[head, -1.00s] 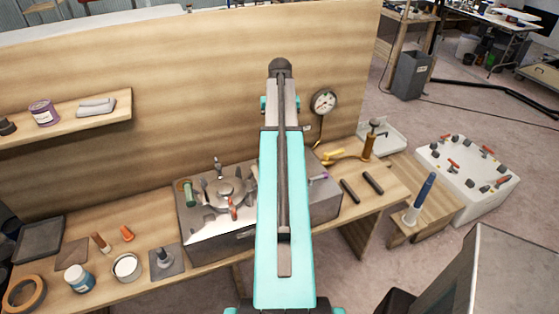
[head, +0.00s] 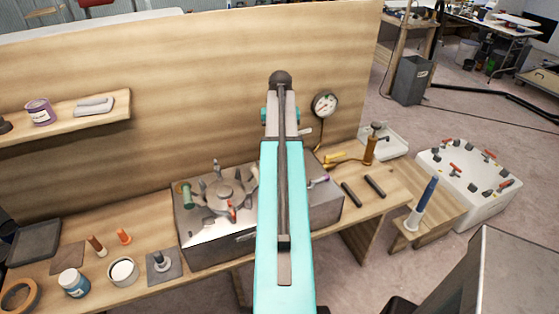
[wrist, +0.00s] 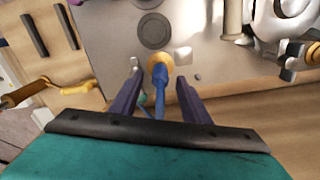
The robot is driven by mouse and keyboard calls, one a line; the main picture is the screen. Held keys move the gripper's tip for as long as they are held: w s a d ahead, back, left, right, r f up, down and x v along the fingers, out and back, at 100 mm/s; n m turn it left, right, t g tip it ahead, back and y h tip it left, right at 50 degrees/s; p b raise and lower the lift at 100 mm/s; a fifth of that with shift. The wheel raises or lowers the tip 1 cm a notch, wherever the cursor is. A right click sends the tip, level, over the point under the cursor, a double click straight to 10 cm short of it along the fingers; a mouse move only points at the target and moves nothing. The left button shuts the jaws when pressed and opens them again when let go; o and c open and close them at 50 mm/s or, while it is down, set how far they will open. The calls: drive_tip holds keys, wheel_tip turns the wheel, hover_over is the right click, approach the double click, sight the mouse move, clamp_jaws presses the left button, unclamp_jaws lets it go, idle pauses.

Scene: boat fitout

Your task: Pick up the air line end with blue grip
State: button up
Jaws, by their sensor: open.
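In the wrist view, a slim blue piece (wrist: 160,92), which looks like the blue grip of the air line end, stands at a brass-coloured round fitting (wrist: 160,62) by the edge of the steel unit. My gripper (wrist: 159,78) is open, with one dark finger on each side of the blue piece. I see gaps between it and both fingers, and cannot tell how deep it sits between them. In the head view, my arm hides this spot and my gripper.
The steel unit (head: 215,243) stands on the wooden bench (head: 130,298) before a plywood panel (head: 190,100). A blue-handled tool (head: 426,192) stands on a low wooden stand. Jars and small parts fill the bench's left.

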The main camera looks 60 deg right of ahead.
drive_tip(key=shift+f+b, duration=1.45)
drive_tip(key=shift+f, duration=0.85)
clamp_jaws()
